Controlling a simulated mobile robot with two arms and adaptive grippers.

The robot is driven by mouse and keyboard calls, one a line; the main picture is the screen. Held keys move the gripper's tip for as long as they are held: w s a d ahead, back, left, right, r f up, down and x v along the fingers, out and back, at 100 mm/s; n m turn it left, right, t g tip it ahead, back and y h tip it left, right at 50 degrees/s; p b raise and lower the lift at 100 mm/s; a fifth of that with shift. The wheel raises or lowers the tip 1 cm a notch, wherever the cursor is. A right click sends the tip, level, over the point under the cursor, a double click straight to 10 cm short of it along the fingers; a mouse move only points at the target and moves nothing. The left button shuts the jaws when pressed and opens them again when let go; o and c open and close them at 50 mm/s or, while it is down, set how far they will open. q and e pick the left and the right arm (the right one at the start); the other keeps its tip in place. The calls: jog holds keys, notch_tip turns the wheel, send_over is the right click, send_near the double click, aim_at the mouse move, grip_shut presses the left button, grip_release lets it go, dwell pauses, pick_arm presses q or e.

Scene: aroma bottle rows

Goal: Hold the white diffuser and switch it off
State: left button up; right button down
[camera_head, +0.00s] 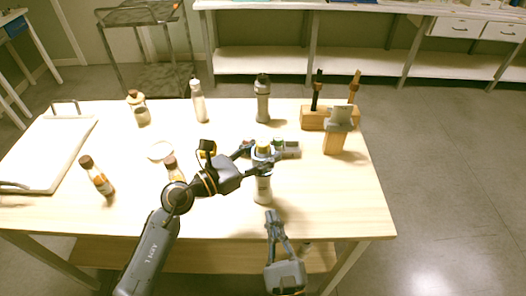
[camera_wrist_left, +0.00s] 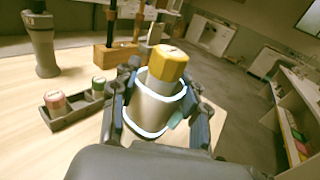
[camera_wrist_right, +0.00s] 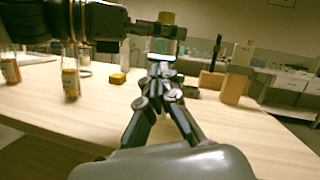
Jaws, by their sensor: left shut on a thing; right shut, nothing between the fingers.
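The white diffuser (camera_head: 263,188) is a pale upright cylinder with a yellow top, standing near the table's front right. In the left wrist view the diffuser (camera_wrist_left: 152,106) has pale bluish-white bands around its body. My left gripper (camera_head: 257,153) is shut around its upper part, with fingers on both sides (camera_wrist_left: 160,100). My right gripper (camera_head: 271,213) is shut and empty, below and in front of the diffuser in the head view. In the right wrist view its closed fingertips (camera_wrist_right: 160,72) overlap the diffuser and hide much of it; contact cannot be told.
A dark tray (camera_wrist_left: 58,122) with small red- and green-topped pieces sits beside the diffuser. A wooden holder (camera_head: 314,119) and a wooden stand (camera_head: 334,143) are behind right. Several bottles, including a grey one (camera_head: 263,105), stand around. The front right tabletop is clear.

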aim_at(267, 181)
dwell(0.5)
jog(key=w+a+r+n+g+y, duration=0.1)
jog(key=w+r+n+g+y, duration=0.2)
jog(key=w+n+g+y, duration=0.2)
jog(key=w+n+y, duration=0.1)
jog(key=w+y, duration=0.2)
jog(key=y, duration=0.2)
jog(key=shift+a+n, duration=0.25)
jog(key=shift+n, duration=0.15)
dwell(1.5)
jog(key=shift+w, duration=0.45)
